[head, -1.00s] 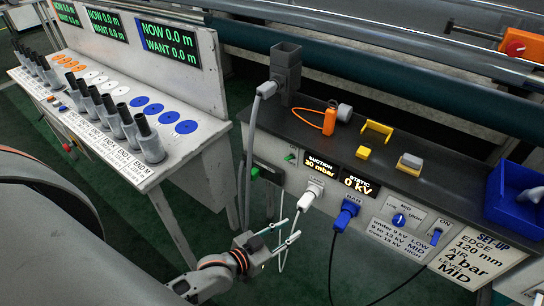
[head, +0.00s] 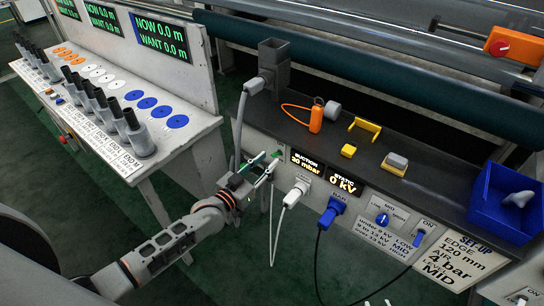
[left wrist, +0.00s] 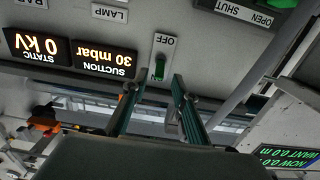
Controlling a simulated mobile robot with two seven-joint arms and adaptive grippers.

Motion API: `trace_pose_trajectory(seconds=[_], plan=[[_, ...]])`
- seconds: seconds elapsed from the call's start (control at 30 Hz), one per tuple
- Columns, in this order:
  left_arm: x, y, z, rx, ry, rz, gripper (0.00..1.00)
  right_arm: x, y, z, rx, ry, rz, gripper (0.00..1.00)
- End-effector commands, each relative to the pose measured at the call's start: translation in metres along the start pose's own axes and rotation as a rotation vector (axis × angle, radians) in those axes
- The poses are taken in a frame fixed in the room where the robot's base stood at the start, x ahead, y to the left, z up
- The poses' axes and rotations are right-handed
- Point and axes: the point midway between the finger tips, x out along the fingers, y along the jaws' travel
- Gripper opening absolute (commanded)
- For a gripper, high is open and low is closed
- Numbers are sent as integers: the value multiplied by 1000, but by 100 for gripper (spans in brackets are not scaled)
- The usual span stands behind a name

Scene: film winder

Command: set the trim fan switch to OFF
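The trim fan switch is most likely the small green toggle (left wrist: 160,66) on a white plate marked OFF in the left wrist view, where the picture is upside down. Its lever lies at the end of the plate away from the OFF word. In the head view the toggle (head: 276,154) is on the bench's front panel, left of the SUCTION display. My left gripper (head: 268,171) is open and empty just in front of it. Its two fingers (left wrist: 156,84) point toward the panel, with the toggle between their tips in the picture. I cannot tell whether they touch it. My right gripper is not clearly seen.
The suction display (head: 309,163) and static display (head: 342,182) are right of the toggle. A white plug (head: 300,188) and a blue plug (head: 333,208) with hanging cables sit below. A grey hose (head: 240,125) runs down left of the gripper. An OPEN/SHUT control (left wrist: 281,4) is nearby.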

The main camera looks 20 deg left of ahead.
Motion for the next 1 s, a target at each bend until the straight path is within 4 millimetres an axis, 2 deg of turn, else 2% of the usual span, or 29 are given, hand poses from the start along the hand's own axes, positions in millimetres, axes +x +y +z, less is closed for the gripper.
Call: trace_pose_trajectory(seconds=[0.1,0.3,0.63,0.73,1.0], plan=[[19,1,0,0,1,1,28,2,0,3,0,-2,0,28],[36,1,1,1,-1,1,28,2,0,5,0,-3,0,28],[38,1,0,1,-1,1,28,2,2,0,-4,6,2,28],[38,1,0,1,-1,1,2,2,2,0,-4,7,3,28],[38,1,1,1,1,1,0,3,2,2,-4,6,3,28]])
